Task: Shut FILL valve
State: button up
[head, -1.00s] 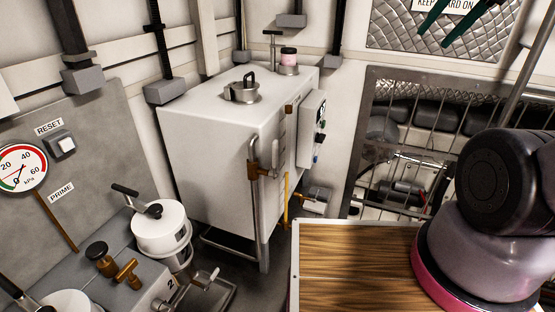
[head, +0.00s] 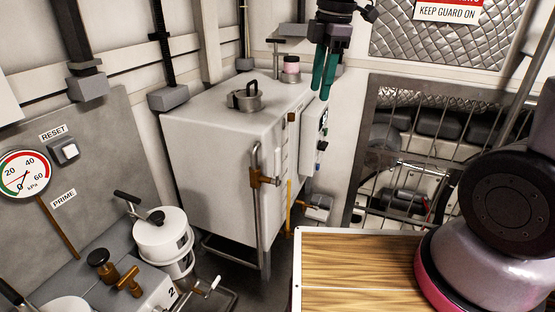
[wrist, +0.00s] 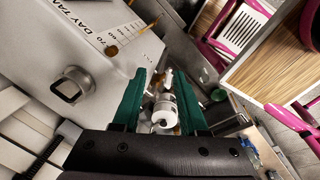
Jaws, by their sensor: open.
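No FILL label is readable, so I cannot tell which fitting is the FILL valve. The white tank (head: 210,145) has a brass valve (head: 262,181) on the upright pipe at its front corner. A T-shaped handle (head: 275,43) stands at its top back. In the wrist view, the tank (wrist: 70,45) bears "DAY TAN…" lettering and brass fittings (wrist: 118,50). My gripper (head: 321,93) has two green fingers, open and pointing down, over the tank's right side in the head view. In the wrist view my gripper (wrist: 160,85) has white fittings (wrist: 163,118) seen between its fingers, apparently beyond them.
A wooden bench (head: 350,270) is at front right. A barred guard (head: 420,150) is behind it. White canisters (head: 160,235) and a gauge (head: 24,174) are at left.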

aim_at(277, 149)
jog(key=s+a+f+n, duration=0.1)
jog(key=a+f+n, duration=0.1)
jog(key=a+n, duration=0.1)
jog(key=s+a+f+n+g, duration=0.1)
jog(key=a+f+n, duration=0.1)
jog(key=n, duration=0.1)
jog(key=s+a+f+n+h, duration=0.1)
jog(key=a+f+n, duration=0.1)
jog(key=a+n, duration=0.1)
jog(key=shift+s+a+f+n, duration=0.15)
jog(key=shift+s+a+n, duration=0.15)
jog(key=shift+s+n, duration=0.1)
notch_tip(277, 149, down, 11)
jog(key=shift+r, duration=0.15)
jog(key=shift+c, duration=0.3)
grip_shut()
dwell(0.5)
